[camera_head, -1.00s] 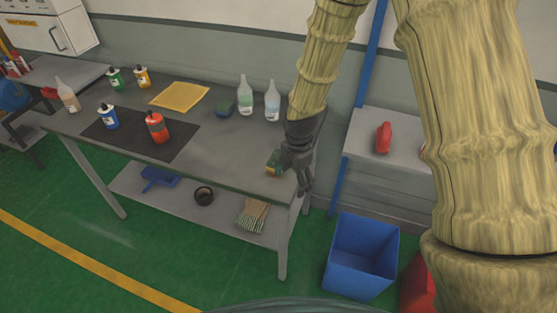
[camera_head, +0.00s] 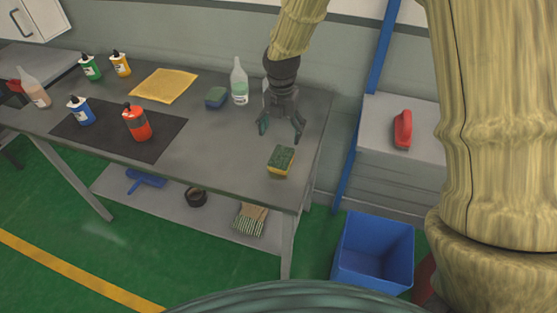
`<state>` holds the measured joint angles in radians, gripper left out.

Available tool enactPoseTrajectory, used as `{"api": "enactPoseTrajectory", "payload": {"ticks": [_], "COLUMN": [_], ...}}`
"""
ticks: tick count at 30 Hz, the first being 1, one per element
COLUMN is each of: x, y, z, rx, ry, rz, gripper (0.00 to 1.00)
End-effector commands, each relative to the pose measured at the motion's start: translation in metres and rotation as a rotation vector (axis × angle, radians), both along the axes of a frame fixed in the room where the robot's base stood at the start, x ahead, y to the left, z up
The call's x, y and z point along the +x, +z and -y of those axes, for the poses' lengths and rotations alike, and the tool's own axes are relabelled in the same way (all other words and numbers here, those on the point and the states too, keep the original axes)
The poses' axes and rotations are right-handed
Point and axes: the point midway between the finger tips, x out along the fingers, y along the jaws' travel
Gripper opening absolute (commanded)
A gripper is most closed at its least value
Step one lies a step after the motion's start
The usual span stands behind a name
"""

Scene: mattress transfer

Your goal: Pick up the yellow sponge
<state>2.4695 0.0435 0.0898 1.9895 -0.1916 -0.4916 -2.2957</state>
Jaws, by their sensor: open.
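The yellow sponge (camera_head: 281,160) has a dark green top layer and lies on the grey table near its right front corner. My gripper (camera_head: 281,129) is open and empty above the table, just behind the sponge, with its fingers spread and pointing down. The sponge is in plain view and apart from the fingers, as far as this one view shows. A second sponge, blue with a green top (camera_head: 215,97), lies farther back and to the left.
A clear spray bottle (camera_head: 239,82) stands behind the gripper; another is mostly hidden by it. A blue bin (camera_head: 373,252) stands on the floor at right. The table around the sponge is clear.

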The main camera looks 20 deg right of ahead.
Motion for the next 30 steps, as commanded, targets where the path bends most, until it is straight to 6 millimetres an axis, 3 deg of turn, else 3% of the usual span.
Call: {"api": "enactPoseTrajectory", "payload": {"ticks": [7, 18, 30], "x": [-0.001, -0.001, -0.003], "y": [-0.015, -0.054, -0.071], "z": [0.002, 0.001, 0.0], "rx": [0.0, 0.0, -0.001], "ry": [-0.003, -0.002, 0.0], "rz": [-0.003, -0.001, -0.003], "gripper": [0.83, 0.83, 0.83]}}
